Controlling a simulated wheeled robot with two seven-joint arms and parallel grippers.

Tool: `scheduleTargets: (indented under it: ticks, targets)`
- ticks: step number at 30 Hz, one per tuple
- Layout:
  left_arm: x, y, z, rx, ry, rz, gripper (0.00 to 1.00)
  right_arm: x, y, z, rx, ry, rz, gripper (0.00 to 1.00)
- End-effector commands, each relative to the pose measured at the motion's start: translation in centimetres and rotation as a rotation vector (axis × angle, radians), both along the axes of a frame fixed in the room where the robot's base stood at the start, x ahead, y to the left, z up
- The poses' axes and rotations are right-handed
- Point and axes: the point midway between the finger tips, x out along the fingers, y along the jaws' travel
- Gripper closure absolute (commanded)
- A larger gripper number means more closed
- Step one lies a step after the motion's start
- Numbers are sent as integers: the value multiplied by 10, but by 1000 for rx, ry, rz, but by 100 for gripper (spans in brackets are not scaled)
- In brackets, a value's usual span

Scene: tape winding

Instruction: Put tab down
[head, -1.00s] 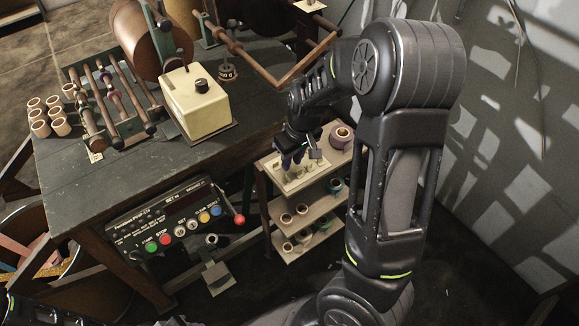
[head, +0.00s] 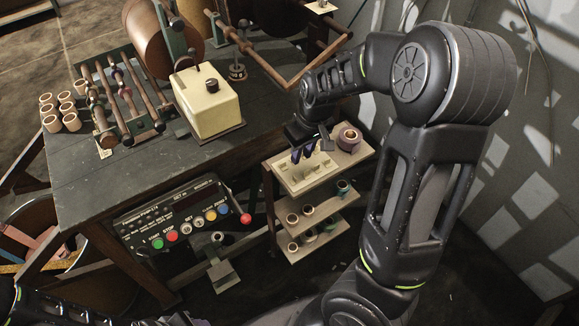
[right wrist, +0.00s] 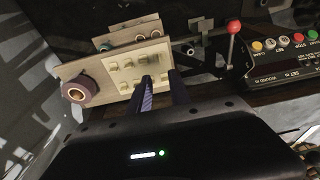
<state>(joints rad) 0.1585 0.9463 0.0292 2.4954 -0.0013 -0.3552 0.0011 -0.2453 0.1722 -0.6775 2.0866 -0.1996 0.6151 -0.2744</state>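Several small cream tabs (right wrist: 156,60) stand in a pale tray (right wrist: 115,92) on the top shelf of a small rack. The tray also shows in the head view (head: 318,174). My right gripper (head: 302,154) is over the tray's back left part, pointing down. Its two dark purple fingers show apart in the right wrist view (right wrist: 160,82). I see no tab between them, though the spot between the tips is partly hidden. My left gripper is out of view; only part of my left arm shows at the lower left.
A purple tape roll (head: 349,138) sits on the rack's top shelf beside the tray. Lower shelves hold more rolls. The workbench (head: 80,180) carries a cream box (head: 207,102), rollers and cardboard cores (head: 62,112). A button panel (head: 180,217) and red-knobbed lever (head: 246,219) stand left of the rack.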

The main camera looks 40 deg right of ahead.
Motion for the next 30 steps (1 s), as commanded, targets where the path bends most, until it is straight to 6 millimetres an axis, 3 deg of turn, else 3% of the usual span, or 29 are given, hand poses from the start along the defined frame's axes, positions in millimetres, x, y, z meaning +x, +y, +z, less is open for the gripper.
scheduleTargets:
  ticks: [5, 8, 11, 14, 18, 21, 25, 30]
  targets:
    - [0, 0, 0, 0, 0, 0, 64, 0, 3, -3, 1, 3, 2, 76]
    - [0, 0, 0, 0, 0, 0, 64, 1, 16, -21, 2, 11, 13, 76]
    - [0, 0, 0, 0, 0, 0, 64, -2, 48, -61, 17, 26, 26, 76]
    - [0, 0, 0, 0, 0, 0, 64, -18, 96, -116, 57, 50, 35, 76]
    - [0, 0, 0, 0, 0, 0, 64, -67, 174, -187, 158, 93, 17, 76]
    - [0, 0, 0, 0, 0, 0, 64, -111, 227, -219, 244, 125, -19, 76]
    - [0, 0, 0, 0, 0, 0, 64, -154, 277, -234, 333, 154, -71, 76]
    - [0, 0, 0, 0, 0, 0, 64, -168, 296, -236, 369, 157, -97, 76]
